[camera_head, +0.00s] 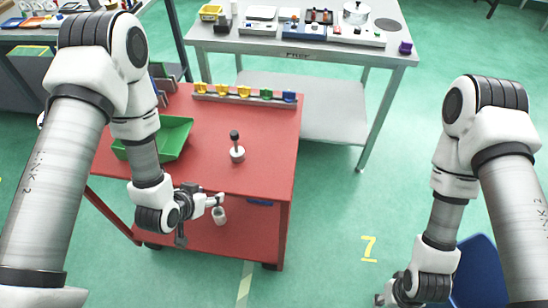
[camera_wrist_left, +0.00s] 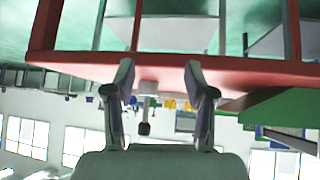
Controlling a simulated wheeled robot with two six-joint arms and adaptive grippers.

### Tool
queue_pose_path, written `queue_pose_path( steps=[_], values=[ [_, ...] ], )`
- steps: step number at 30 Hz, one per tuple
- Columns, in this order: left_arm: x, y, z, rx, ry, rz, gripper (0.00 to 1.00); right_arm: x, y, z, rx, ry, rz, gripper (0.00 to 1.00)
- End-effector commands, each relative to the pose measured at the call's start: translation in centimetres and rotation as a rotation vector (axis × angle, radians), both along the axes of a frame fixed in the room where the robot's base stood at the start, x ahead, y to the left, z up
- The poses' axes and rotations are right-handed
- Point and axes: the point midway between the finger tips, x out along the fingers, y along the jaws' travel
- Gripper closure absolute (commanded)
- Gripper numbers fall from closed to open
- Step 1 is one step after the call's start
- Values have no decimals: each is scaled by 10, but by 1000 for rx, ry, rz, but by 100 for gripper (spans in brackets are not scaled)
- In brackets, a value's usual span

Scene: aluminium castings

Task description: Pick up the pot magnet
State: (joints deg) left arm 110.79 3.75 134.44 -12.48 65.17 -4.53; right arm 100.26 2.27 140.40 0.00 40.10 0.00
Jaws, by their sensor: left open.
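The likely pot magnet (camera_head: 237,153) stands upright on the red cart top, with a pale round base and a dark-knobbed stem. In the left wrist view, which is upside down, its dark knob (camera_wrist_left: 145,128) and pale base show between the fingers, farther off. My left gripper (camera_head: 202,222) is open in front of the cart's near edge, apart from the magnet. Its two fingers (camera_wrist_left: 158,76) frame the cart edge with nothing between them. A small pale cylinder (camera_head: 219,215) shows beside one finger; I cannot tell what it belongs to. My right gripper (camera_head: 392,292) is low at right, its fingers unclear.
A green tray (camera_head: 172,139) is left of the magnet on the cart (camera_head: 265,165). A rail with coloured pieces (camera_head: 244,93) lines the cart's back. A grey table (camera_head: 385,55) with equipment stands behind. The floor right of the cart is mostly clear; something blue (camera_head: 480,270) stands at lower right.

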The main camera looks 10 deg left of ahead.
Motion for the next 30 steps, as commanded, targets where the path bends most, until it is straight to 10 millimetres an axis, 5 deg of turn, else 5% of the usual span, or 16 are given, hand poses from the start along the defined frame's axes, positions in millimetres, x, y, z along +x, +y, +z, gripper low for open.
queue_pose_path(
  steps=[6, 11, 30],
  values=[
    [61, -12, 66, -37, -293, -67, 45, 1, 0, 2, 0, -1, 0, 60],
    [84, -19, 99, -55, -426, -98, 45, 1, 0, 2, 0, -1, 0, 60],
    [153, -45, 72, -57, -436, -100, 45, 0, 0, 29, 0, -1, 0, 60]
  ],
)
